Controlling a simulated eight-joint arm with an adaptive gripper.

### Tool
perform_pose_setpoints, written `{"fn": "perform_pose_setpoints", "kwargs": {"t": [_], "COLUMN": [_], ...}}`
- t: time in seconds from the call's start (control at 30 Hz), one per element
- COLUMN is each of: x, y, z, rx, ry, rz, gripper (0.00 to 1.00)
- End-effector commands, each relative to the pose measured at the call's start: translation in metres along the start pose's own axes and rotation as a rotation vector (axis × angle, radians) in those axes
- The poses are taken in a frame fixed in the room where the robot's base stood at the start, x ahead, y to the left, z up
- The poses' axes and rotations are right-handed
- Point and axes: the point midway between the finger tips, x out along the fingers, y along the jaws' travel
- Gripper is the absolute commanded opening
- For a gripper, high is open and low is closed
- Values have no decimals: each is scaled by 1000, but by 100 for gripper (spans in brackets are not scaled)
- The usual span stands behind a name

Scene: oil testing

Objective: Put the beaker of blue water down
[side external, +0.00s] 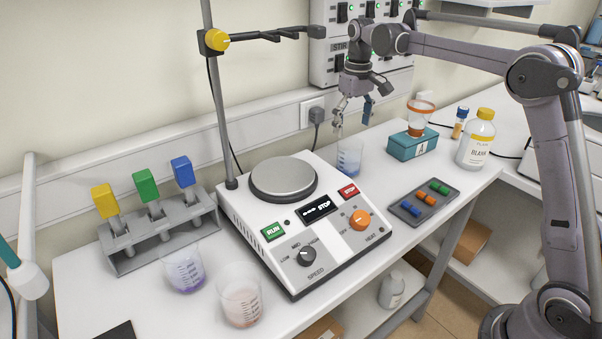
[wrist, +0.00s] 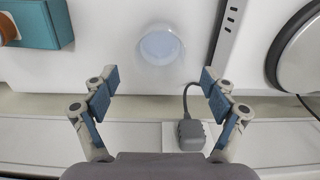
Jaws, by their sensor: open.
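The beaker of blue water (side external: 349,160) stands upright on the white bench, behind and to the right of the hotplate stirrer. In the wrist view the beaker (wrist: 161,46) shows from above as a round rim with pale blue liquid. My gripper (side external: 352,108) is above the beaker in the side view. In the wrist view its fingers (wrist: 160,76) are spread wide, with nothing between the tips. The beaker lies just beyond the fingertips there, apart from them. Whether a finger touches the beaker in the side view is hard to tell.
The hotplate stirrer (side external: 303,218) stands left of the beaker, with a clamp stand (side external: 222,110). A teal block (side external: 413,145) with a funnel is to the right, near a capped bottle (side external: 476,140). Two beakers, purple (side external: 184,270) and pinkish (side external: 241,302), stand at front left. A plug (wrist: 190,134) is on the wall.

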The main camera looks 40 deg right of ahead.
Motion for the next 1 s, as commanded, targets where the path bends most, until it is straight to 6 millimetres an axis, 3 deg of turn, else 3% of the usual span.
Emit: {"fn": "perform_pose_setpoints", "kwargs": {"t": [0.23, 0.37, 0.7, 1.0], "x": [-16, -26, -44, -26], "y": [-2, -12, -50, -77], "z": [4, 18, 91, 166], "rx": [-1, -2, -2, -2], "ry": [8, 47, 233, 402], "rz": [1, 8, 27, 27], "gripper": [85, 85, 85, 85]}}
